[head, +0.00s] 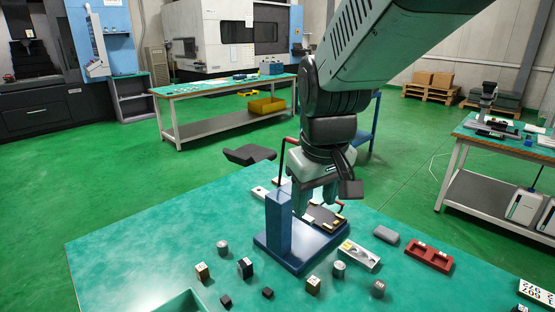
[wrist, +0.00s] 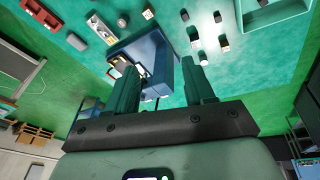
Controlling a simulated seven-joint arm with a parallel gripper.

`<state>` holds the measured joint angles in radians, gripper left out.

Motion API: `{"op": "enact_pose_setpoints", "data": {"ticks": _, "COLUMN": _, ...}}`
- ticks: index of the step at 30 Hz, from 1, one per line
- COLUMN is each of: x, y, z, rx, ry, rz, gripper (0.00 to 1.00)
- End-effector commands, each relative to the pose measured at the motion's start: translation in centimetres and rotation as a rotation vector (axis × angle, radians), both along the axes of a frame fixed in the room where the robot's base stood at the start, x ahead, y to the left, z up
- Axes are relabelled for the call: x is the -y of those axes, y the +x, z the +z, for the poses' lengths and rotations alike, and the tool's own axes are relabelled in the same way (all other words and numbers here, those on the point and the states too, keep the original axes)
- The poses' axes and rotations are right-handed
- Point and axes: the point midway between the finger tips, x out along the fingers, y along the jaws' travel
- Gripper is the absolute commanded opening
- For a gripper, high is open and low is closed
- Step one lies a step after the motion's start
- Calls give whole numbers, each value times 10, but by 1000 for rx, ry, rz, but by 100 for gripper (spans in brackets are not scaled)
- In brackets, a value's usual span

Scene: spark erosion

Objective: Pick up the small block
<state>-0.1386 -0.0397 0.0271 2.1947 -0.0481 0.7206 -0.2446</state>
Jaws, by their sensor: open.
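Two small dark blocks lie at the table's front edge in the head view: one block (head: 226,300) beside the green tray, the other block (head: 267,293) to its right. I cannot tell which one the task means. My gripper (head: 315,203) is open with nothing between its fingers, above the blue stand (head: 278,225) and behind the blocks. In the wrist view its fingers (wrist: 163,70) are spread, with the blocks beyond them.
A green tray (head: 183,303) sits at the front left. The table's left side is clear.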

Motion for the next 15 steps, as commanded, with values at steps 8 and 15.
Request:
{"op": "enact_pose_setpoints", "data": {"ticks": 8, "x": -48, "y": 70, "z": -120, "rx": -144, "ry": -52, "rz": 242, "gripper": 53}}
{"op": "enact_pose_setpoints", "data": {"ticks": 15, "x": -80, "y": 89, "z": -223, "rx": -233, "ry": -70, "rz": 408, "gripper": 53}}
